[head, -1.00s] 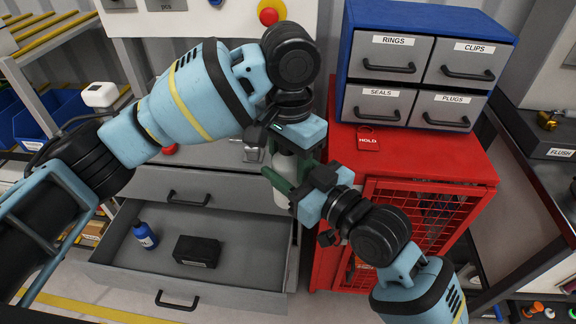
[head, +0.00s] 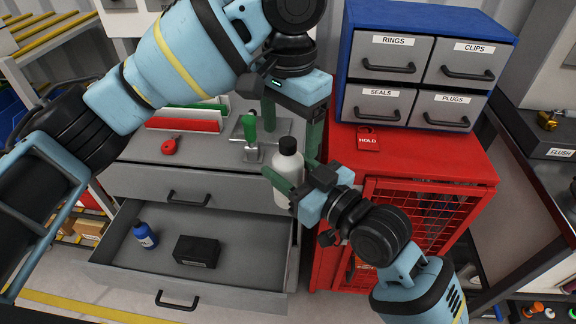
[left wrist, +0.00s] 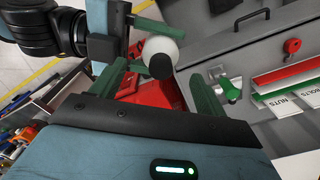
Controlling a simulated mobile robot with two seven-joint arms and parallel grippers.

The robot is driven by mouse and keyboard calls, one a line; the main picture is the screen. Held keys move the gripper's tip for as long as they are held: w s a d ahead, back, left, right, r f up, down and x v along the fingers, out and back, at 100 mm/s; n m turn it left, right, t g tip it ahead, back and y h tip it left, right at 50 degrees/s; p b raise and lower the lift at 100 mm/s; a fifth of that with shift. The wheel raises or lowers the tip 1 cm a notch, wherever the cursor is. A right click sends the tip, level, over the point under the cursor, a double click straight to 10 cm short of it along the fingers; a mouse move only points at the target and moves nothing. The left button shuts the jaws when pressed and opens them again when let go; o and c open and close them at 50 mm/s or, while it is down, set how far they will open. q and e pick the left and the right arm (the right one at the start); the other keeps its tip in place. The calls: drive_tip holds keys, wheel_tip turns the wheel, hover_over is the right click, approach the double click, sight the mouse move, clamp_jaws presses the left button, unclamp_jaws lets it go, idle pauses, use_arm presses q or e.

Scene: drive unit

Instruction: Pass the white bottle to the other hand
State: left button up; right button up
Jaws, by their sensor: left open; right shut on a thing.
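The white bottle (head: 289,180) with a black cap stands upright in the air in the head view, in front of the drawer unit. My right gripper (head: 290,187) is shut on the bottle's body from the right. My left gripper (head: 291,128) is open above and behind the bottle, apart from it. In the left wrist view the bottle's cap (left wrist: 161,66) shows beyond and between the open left fingers (left wrist: 157,88). Part of the bottle's body is hidden behind the right gripper's fingers in the head view.
An open drawer (head: 245,255) below holds a blue bottle (head: 145,236) and a black box (head: 196,251). A red cabinet (head: 450,165) stands to the right with a blue drawer block (head: 425,15) on top. A green-handled clamp (head: 250,135) sits on the counter behind.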

use_arm(q)
wheel_tip(320, 180, up, 5)
drive_tip(key=w+d+f+h, duration=0.3)
drive_tip(key=d+f+h, duration=0.15)
drive_tip(key=h, duration=0.25)
drive_tip(key=w+a+f+n+t+h, duration=0.3)
drive_tip(key=w+a+f+h, duration=0.2)
drive_tip(key=f, duration=0.2)
drive_tip(key=s+a+f+n+t+y, duration=0.15)
drive_tip(key=a+f, duration=0.25)
drive_tip(key=f, duration=0.6)
drive_tip(key=s+a+f+n+t+y, duration=0.1)
drive_tip(key=a+f+n+t+y, duration=0.2)
drive_tip(key=f, duration=0.8)
drive_tip(key=s+a+f+n+y, duration=0.1)
drive_tip(key=s+a+f+y, duration=0.35)
drive_tip(key=s+f, duration=0.9)
drive_tip(key=s+a+f+m, duration=0.1)
drive_tip(key=s+a+f, duration=0.1)
drive_tip(key=s, duration=0.7)
drive_tip(key=s+a+f+m+t+y, duration=0.1)
drive_tip(key=s+a+f, duration=0.2)
drive_tip(key=s, duration=0.7)
drive_tip(key=shift+s+m, duration=0.1)
drive_tip(key=shift+m, duration=0.15)
